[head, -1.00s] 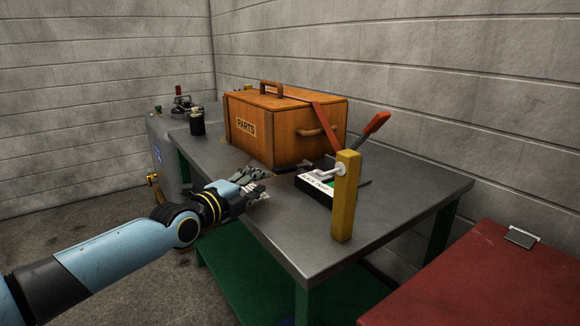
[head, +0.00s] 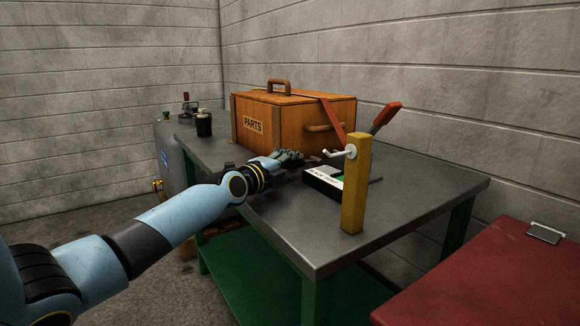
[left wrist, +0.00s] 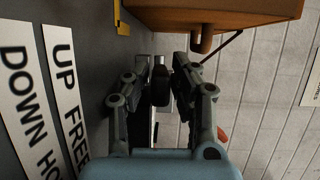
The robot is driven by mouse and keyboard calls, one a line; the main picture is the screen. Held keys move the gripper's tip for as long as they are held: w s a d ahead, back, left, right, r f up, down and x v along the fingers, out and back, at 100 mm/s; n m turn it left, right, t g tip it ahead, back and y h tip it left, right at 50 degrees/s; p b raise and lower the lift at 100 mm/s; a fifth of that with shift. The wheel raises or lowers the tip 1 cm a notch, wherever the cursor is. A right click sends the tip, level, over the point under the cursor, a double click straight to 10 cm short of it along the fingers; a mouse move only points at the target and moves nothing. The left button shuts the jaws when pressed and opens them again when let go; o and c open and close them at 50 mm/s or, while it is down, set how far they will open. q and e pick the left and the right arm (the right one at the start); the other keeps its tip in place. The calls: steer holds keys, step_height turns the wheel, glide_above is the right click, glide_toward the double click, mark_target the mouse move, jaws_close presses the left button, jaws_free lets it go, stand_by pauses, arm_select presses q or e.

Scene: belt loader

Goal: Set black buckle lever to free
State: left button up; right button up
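My left gripper (head: 292,158) is over the table in front of the wooden PARTS crate. In the left wrist view its two fingers (left wrist: 160,75) are apart, with a black block-like piece (left wrist: 160,86) between them. This looks like the black lever's grip; I cannot tell whether either finger touches it. White labels reading "UP FREE" (left wrist: 68,100) and "DOWN HO…" (left wrist: 22,100) lie to the left in the wrist view. In the head view the gripper and crate front leave the lever unclear. My right gripper is not in view.
The PARTS crate (head: 278,122) has a red strap (head: 333,120). A yellow post (head: 355,190) with a pale crank stands in front of a black labelled box (head: 322,182) and a red-handled lever (head: 387,114). A dark canister (head: 204,124) is left of the crate. A red surface (head: 470,285) is at lower right.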

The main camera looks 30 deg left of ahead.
arm_select(q)
jaws_close()
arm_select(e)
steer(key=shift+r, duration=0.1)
